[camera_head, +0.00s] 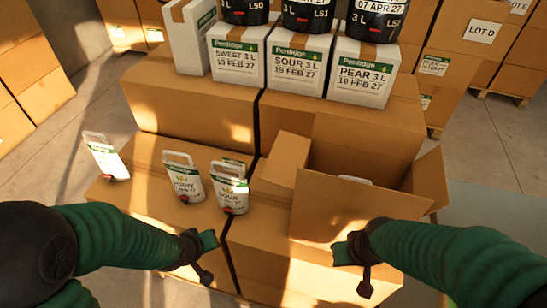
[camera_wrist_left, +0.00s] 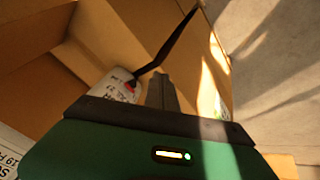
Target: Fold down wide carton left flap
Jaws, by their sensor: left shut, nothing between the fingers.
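The wide carton (camera_head: 318,230) stands open on the brown boxes at the right front in the head view. Its left flap (camera_head: 287,155) appears raised at the left of the opening. A white pouch shows partly inside. My left gripper (camera_head: 206,258) is shut and empty, left of the carton and in front of the pouches. In the left wrist view its dark fingers (camera_wrist_left: 164,92) show before cardboard panels and a white pouch with a red tap (camera_wrist_left: 122,85). My right gripper (camera_head: 354,264) is before the near flap; its jaw opening is unclear.
Several white pouches with red taps, one of them (camera_head: 184,182), stand on the box tops at left. Labelled white cartons (camera_head: 298,65) and dark containers (camera_head: 308,14) stand behind on brown boxes. Bare floor (camera_head: 492,150) lies to the right.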

